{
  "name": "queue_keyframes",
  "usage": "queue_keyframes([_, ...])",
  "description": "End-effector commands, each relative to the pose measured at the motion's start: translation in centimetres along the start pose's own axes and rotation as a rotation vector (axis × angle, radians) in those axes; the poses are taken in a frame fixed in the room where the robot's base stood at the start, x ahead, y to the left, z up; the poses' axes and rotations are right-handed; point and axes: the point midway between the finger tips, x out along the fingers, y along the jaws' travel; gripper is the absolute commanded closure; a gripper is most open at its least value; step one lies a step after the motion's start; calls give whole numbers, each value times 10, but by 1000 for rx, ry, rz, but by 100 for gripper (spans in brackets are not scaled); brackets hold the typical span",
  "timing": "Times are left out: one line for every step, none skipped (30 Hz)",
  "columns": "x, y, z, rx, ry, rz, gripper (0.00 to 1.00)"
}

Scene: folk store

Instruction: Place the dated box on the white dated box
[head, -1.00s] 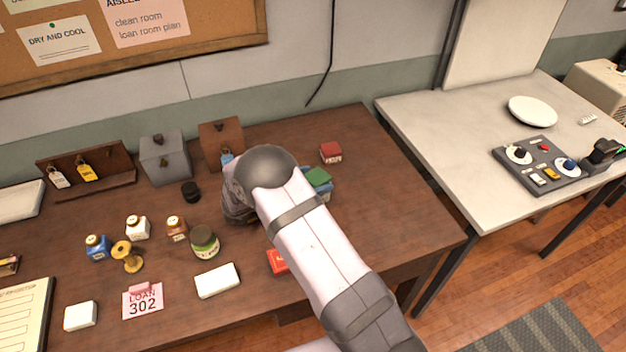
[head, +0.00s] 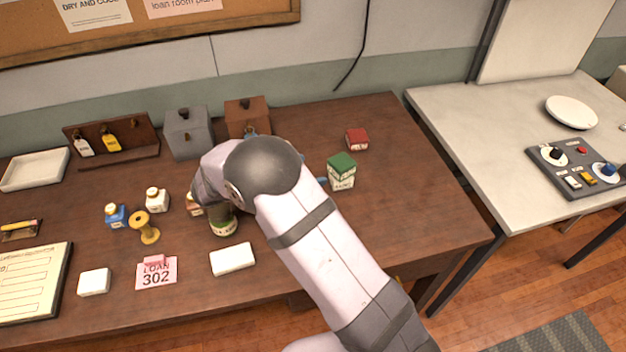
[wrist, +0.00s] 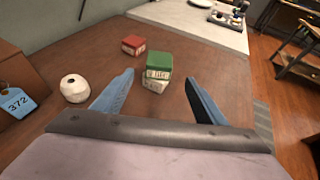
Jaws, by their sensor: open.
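A green-topped dated box (head: 342,162) with a pale printed label sits on top of a white dated box (head: 342,183) on the brown table. The stack also shows in the wrist view, with the green box (wrist: 158,64) resting on the white box (wrist: 155,85), slightly turned against it. My gripper (wrist: 160,80) is open and empty, its two blue fingers spread wide. The stack stands ahead of it, between the finger lines and apart from them. In the head view my arm hides most of the gripper; only a bit of blue finger shows left of the stack.
A red box (head: 357,139) stands behind the stack. A white round jar (wrist: 75,88) and a brown box with a blue 372 tag (wrist: 16,101) are left of my gripper. Small jars and a yellow spool (head: 146,228) stand left. The table right of the stack is clear.

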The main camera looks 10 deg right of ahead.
Motion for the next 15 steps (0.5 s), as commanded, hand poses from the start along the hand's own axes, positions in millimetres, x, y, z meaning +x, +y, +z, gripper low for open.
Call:
queue_keyframes([1, -3, 1, 9, 8, -7, 34])
queue_keyframes([2, -5, 2, 17, 16, -14, 34])
queue_keyframes([4, -10, 2, 35, 32, -28, 34])
queue_keyframes([6, -16, 3, 53, 49, -43, 34])
queue_keyframes([8, -22, 3, 75, 70, -59, 34])
queue_keyframes([12, -33, 4, 111, 102, -90, 34])
queue_keyframes([14, -43, 4, 145, 131, -115, 34])
queue_keyframes([16, -54, 4, 185, 163, -145, 34])
queue_keyframes([18, -70, 2, 245, 211, -191, 34])
queue_keyframes([18, -83, 2, 296, 249, -229, 34])
queue_keyframes([18, -97, 0, 354, 288, -271, 34])
queue_keyframes([17, -115, -2, 437, 341, -329, 34])
queue_keyframes([15, -129, -5, 504, 380, -375, 34])
queue_keyframes([12, -143, -8, 575, 420, -424, 34])
queue_keyframes([7, -160, -12, 671, 469, -489, 34])
